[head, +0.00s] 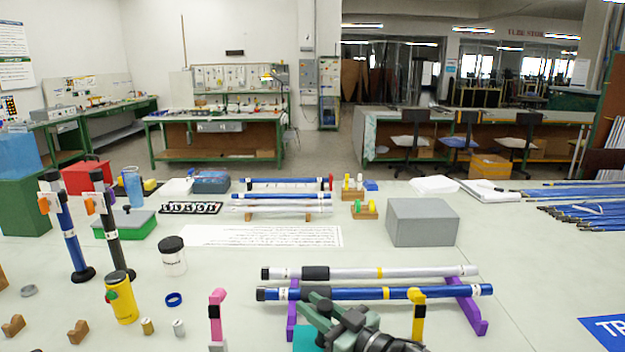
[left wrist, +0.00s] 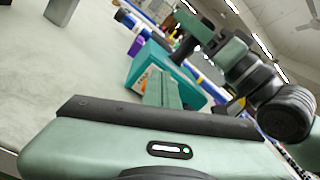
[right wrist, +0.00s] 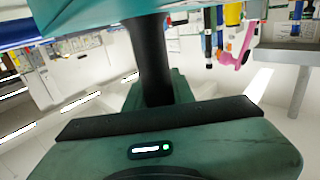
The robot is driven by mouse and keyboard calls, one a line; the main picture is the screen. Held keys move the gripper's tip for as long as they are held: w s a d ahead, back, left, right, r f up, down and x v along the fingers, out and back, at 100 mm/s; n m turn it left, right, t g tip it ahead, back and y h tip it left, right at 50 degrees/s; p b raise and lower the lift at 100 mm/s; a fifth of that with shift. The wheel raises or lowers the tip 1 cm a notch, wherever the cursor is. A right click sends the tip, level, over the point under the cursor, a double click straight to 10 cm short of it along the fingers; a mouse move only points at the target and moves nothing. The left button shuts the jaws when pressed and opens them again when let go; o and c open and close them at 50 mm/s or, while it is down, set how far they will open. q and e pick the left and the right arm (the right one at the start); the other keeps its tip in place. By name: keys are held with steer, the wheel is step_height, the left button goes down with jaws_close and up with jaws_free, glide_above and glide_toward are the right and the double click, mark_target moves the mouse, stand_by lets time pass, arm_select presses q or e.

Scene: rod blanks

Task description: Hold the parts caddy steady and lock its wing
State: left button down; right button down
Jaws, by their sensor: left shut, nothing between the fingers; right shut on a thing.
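The teal parts caddy (left wrist: 140,66) stands on the table in the left wrist view, with a dark post rising from it. In the head view only a teal corner (head: 306,340) shows at the bottom edge. My right gripper (head: 318,306) is shut on the caddy's dark post. In the right wrist view this post (right wrist: 150,58) runs from the teal caddy (right wrist: 95,22) down to my fingers. My left gripper (left wrist: 160,85) is shut and empty, its fingers in front of the caddy's near side; I cannot tell whether they touch it. I cannot make out the wing or its lock.
Behind the caddy, a silver rod (head: 420,271) and a blue rod (head: 450,291) lie across purple stands (head: 468,308). A pink post (head: 216,315) and a yellow post (head: 418,315) stand nearby. A grey box (head: 422,222) stands farther back.

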arm_select(q)
steer(key=shift+d+r, duration=0.1)
steer(key=shift+r, duration=0.15)
stand_by(0.4)
steer(key=shift+r, duration=0.3)
steer(key=shift+s+a, duration=0.15)
steer(key=shift+s, duration=1.35)
steer(key=shift+s+a, duration=0.1)
steer(key=shift+s, duration=1.35)
steer(key=a, duration=0.2)
steer(key=a+f, duration=0.1)
steer(key=shift+s+f, duration=0.1)
steer(key=shift+s, duration=0.3)
steer(key=shift+w+d, duration=0.15)
steer(key=shift+w, duration=1.6)
steer(key=shift+w+d, duration=0.15)
steer(key=shift+w, duration=1.6)
steer(key=shift+s+d+f, duration=0.25)
steer(key=shift+d+f, duration=0.3)
steer(key=shift+d, duration=0.05)
steer(key=shift+d+r, duration=0.2)
steer(key=shift+d, duration=0.05)
